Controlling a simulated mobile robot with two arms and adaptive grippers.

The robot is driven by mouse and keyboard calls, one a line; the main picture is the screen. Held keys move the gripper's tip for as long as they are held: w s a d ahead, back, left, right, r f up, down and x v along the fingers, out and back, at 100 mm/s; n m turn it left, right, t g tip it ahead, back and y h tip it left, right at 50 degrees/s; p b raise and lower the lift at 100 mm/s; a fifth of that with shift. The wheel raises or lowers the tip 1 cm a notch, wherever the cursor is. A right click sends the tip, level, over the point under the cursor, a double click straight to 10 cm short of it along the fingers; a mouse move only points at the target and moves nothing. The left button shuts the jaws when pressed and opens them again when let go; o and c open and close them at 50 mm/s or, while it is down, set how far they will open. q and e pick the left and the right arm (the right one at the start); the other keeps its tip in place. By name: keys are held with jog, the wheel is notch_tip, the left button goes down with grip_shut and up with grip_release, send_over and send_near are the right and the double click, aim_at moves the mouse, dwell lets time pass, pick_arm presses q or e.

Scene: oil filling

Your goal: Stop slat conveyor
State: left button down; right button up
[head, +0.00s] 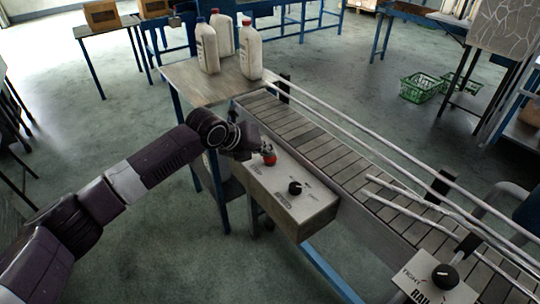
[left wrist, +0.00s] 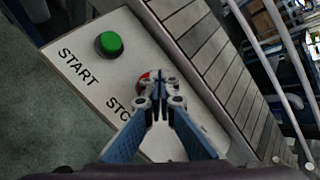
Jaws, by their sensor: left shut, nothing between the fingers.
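The slat conveyor (head: 320,152) runs diagonally from the table toward the lower right, with a control box (head: 315,212) on its near side. The red stop button (head: 269,159) shows on the box in the head view, right by my left gripper (head: 262,152). In the left wrist view, my gripper (left wrist: 157,88) is shut and empty, its fingertips over the red button (left wrist: 144,77), which is mostly hidden. I cannot tell whether they touch. The green start button (left wrist: 109,43) is clear to the left. "START" is readable; the stop label is partly covered.
White bottles (head: 251,52) stand on a table (head: 200,84) at the conveyor's far end. A black knob (head: 295,188) is on the control box. Metal guide rails (head: 372,135) line the conveyor. A rail knob panel (head: 437,278) is at the lower right.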

aim_at(268, 158)
pick_arm(q)
jog(key=shift+r+p, duration=0.7)
jog(key=shift+r, duration=0.2)
notch_tip(268, 158, up, 5)
jog(key=p, duration=0.4)
jog(key=shift+r, duration=0.1)
dwell(0.4)
